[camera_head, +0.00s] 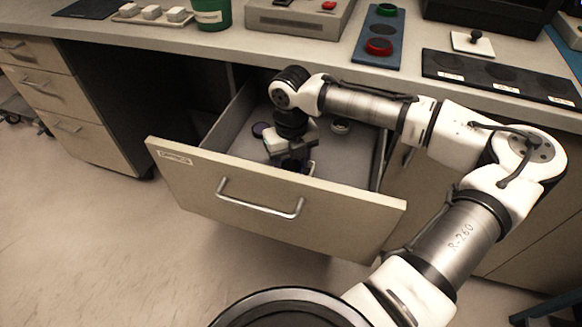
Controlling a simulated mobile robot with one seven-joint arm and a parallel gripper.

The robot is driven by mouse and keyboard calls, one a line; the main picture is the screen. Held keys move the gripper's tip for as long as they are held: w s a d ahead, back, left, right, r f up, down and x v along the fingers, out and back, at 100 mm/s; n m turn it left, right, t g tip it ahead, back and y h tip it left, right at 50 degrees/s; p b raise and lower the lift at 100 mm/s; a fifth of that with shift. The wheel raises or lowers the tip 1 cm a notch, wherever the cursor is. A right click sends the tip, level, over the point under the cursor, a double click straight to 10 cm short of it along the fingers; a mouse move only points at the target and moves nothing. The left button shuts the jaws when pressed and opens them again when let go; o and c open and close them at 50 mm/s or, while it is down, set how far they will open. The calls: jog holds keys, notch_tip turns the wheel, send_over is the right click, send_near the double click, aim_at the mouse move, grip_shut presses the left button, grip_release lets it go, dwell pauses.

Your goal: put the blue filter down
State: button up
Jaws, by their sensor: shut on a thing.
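My gripper (291,158) reaches down into the open drawer (275,205), behind its front panel. It is shut on the blue filter (311,167), of which only a small dark blue edge shows beside the fingers. The rest of the filter is hidden by the gripper and the drawer front. I cannot tell whether the filter touches the drawer floor. A purple round filter (260,130) lies in the drawer at the left, and a pale round piece (340,126) lies at the back right.
The drawer walls and front handle (260,203) surround my gripper. On the counter above are a blue-grey rack (374,55) with red and green rings, a black panel with round recesses (500,75), a green container (211,14) and a beige device (297,18).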

aim_at(291, 166)
jog(key=shift+f, duration=1.1)
jog(key=shift+f, duration=0.15)
jog(key=o, duration=0.7)
notch_tip(291, 166, up, 12)
jog(key=p, duration=0.1)
